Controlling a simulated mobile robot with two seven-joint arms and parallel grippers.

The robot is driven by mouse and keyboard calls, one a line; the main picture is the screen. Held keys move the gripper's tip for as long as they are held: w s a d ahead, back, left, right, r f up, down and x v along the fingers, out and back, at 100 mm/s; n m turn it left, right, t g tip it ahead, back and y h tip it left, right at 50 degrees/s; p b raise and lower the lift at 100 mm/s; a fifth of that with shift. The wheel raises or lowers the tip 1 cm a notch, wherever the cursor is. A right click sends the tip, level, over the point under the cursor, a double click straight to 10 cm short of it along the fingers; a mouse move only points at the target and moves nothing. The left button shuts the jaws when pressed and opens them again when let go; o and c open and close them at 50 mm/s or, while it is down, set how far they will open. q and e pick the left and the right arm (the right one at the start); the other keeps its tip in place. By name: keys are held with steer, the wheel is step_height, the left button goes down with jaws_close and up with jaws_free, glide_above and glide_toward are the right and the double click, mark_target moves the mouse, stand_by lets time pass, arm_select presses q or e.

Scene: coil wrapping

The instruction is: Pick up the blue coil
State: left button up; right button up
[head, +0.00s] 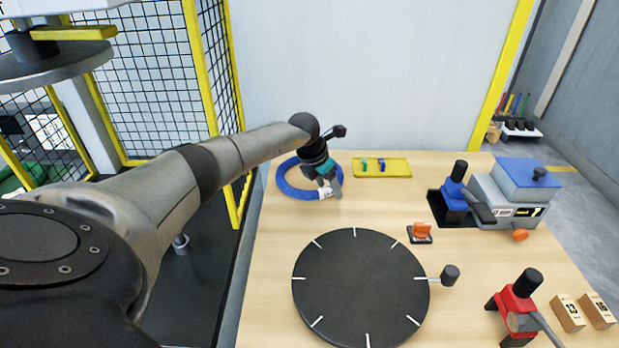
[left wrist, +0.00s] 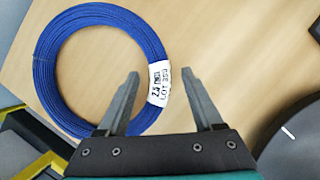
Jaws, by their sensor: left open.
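The blue coil (head: 292,192) lies flat at the far left of the wooden table. My left gripper (head: 332,188) is over its right side, close to a white label (head: 325,191). In the left wrist view the coil (left wrist: 50,75) is a wide ring with a printed white label (left wrist: 159,83) on its right side. My left gripper (left wrist: 163,85) is open there, with one finger on each side of the labelled part in the picture. I cannot tell how high the fingertips are above the coil. Nothing is held. My right gripper is not in view.
A black round turntable (head: 360,285) with white marks and a knob stands in front. A yellow tray (head: 398,168) with small parts lies right of the coil. A blue-grey machine (head: 510,195), an orange part (head: 421,233) and a red tool (head: 517,305) stand further right.

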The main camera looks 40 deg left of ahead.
arm_select(q)
jaws_close()
stand_by(0.6)
stand_by(0.8)
steer(key=shift+w, duration=0.1)
